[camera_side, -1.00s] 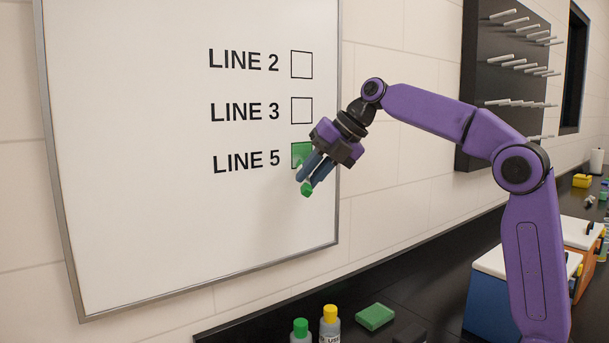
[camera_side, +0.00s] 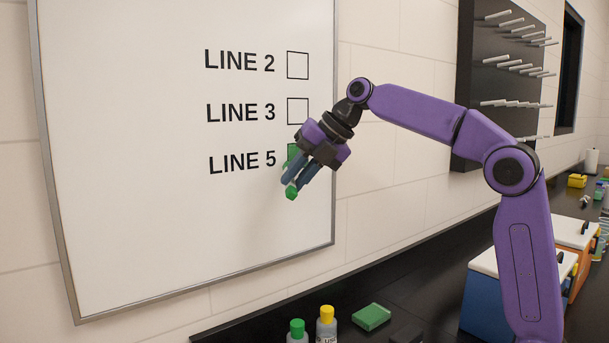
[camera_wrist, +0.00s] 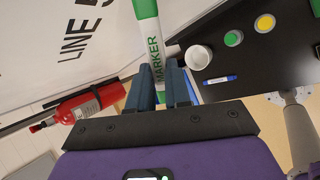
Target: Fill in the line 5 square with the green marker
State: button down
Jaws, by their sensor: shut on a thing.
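The whiteboard (camera_side: 130,220) carries the labels LINE 2, LINE 3 and LINE 5, each with a square to its right. The line 5 square (camera_side: 291,152) shows green at its left side; my gripper covers most of it. The LINE 2 and LINE 3 squares are empty. My gripper (camera_side: 298,181) is shut on the green marker (camera_side: 291,193) in front of the line 5 square. In the wrist view the marker (camera_wrist: 147,10) has a white body lettered MARKER between my fingers (camera_wrist: 160,88). Whether its tip touches the board is hidden.
Below the board, a black counter holds a green-capped bottle (camera_side: 297,328), a yellow-capped bottle (camera_side: 327,322) and a green block (camera_side: 371,317). The wrist view shows a white cup (camera_wrist: 198,57), a blue marker (camera_wrist: 220,79) and a red fire extinguisher (camera_wrist: 90,104). A peg rack (camera_side: 480,130) hangs at right.

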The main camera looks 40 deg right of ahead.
jog(key=shift+s, duration=3)
jog(key=s, duration=0.3)
